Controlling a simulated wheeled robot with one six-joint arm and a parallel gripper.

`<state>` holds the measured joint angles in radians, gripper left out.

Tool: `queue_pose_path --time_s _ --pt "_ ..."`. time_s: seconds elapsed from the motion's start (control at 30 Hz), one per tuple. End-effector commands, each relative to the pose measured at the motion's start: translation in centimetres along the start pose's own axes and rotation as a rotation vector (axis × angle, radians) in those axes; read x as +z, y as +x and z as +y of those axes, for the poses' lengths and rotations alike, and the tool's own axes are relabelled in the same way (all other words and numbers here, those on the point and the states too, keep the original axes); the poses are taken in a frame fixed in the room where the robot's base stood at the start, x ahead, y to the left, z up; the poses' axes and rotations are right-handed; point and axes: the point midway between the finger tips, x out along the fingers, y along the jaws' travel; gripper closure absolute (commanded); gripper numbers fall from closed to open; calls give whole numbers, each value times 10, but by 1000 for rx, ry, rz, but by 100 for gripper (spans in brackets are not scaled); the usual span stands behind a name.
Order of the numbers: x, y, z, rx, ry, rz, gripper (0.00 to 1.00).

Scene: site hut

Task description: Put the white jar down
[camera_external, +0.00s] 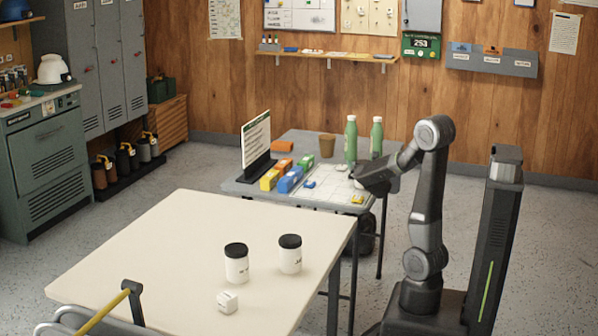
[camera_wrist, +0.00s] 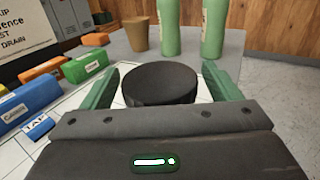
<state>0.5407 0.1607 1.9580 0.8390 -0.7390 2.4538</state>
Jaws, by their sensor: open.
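A round black lid (camera_wrist: 160,83) sits between the two green fingers of my gripper (camera_wrist: 160,78) in the wrist view. The fingers are open, one on each side of it. The body under this lid is hidden from above, so its colour and its contact with the surface cannot be told. In the external view my gripper (camera_external: 366,180) is low over the right part of the grey table (camera_external: 235,187) and largely hides what is there. Two white jars with black lids, a left one (camera_external: 237,267) and a right one (camera_external: 290,258), stand upright on the cream table (camera_external: 170,245).
Two green bottles (camera_external: 351,140) (camera_external: 376,138) and a brown cup (camera_external: 327,146) stand behind my gripper. Coloured boxes (camera_external: 290,180) and an upright sign (camera_external: 256,140) are to its left. The cream table's left half is clear.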

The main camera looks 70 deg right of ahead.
Motion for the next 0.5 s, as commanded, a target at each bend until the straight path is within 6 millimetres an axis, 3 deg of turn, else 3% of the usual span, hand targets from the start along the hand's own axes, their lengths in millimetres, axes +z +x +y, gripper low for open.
queue_pose_path --time_s 0.33,0.5 --pt "0 10 0 0 0 -1 17" --pt "0 9 0 0 0 -1 50"
